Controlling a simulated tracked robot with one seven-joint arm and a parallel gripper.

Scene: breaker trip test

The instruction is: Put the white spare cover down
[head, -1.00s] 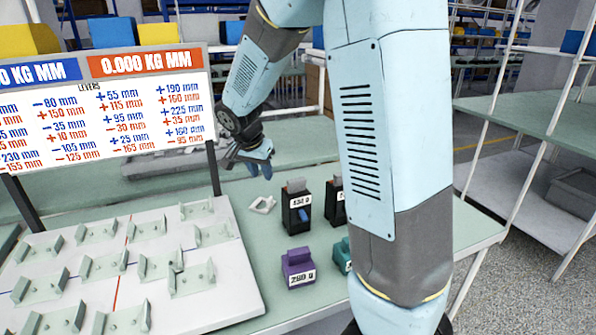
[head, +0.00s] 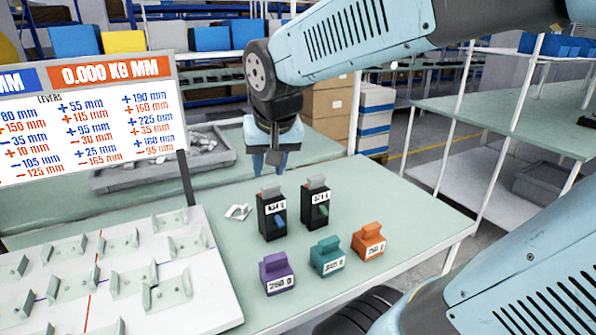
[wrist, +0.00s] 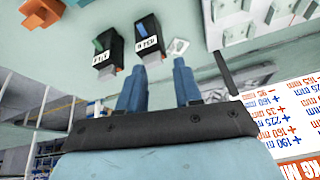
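The white spare cover (head: 238,212) is a small pale frame lying on the green table, left of the black breakers. It also shows in the wrist view (wrist: 178,47), beyond my fingertips. My gripper (head: 270,172) is above the table behind the left black breaker, pointing down. In the wrist view its two blue fingers (wrist: 160,72) are apart with nothing between them. The cover is apart from the fingers. Two black breakers stand upright, one with a blue lever (head: 273,218) and one with a green lever (head: 316,206).
Purple (head: 277,273), teal (head: 326,258) and orange (head: 369,241) weights stand in front of the breakers. A white board with several brackets (head: 125,262) is at left, below a sign (head: 90,115). A grey tray (head: 160,175) lies behind. The table's right side (head: 415,205) is clear.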

